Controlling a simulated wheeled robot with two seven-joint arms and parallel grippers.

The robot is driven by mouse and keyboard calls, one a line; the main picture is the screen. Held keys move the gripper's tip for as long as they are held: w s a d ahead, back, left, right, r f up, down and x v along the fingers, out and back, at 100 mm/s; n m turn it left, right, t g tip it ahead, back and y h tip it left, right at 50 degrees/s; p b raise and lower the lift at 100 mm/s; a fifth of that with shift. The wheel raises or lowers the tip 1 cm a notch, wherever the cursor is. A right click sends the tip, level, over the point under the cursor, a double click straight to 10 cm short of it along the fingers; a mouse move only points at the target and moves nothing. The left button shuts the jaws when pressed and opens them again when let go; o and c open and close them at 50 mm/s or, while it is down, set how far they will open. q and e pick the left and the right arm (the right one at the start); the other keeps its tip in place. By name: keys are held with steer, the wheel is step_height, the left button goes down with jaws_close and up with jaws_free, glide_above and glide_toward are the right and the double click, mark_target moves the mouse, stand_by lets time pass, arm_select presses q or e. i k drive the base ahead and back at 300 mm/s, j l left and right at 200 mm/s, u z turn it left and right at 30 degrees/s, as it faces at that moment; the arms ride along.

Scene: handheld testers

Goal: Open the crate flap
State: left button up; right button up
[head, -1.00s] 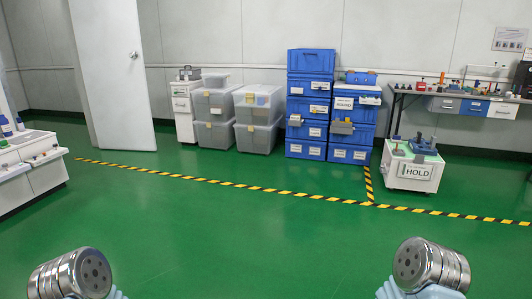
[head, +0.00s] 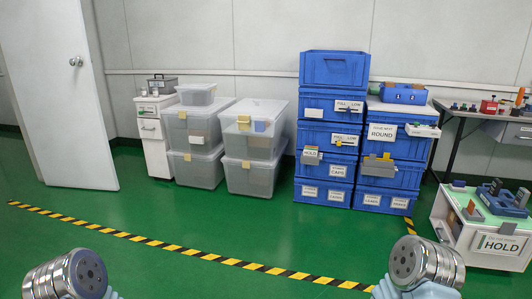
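Blue crates stand against the back wall in two stacks, a taller left stack (head: 312,107) and a lower right stack (head: 382,150). Several crate fronts carry white labels and small sliders, one reading FULL LOW. I cannot tell which front part is the flap, or whether it is open. Only metal joints of my two arms show at the bottom corners; no gripper fingers are in view.
Clear lidded bins (head: 257,135) stand left of the crates, beside a small white cabinet (head: 155,135). A white HOLD cart (head: 498,247) stands at right near a workbench (head: 470,112). A yellow-black floor stripe (head: 180,249) crosses open green floor (head: 150,275).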

mark_target(340, 69)
steer(key=i, duration=1.85)
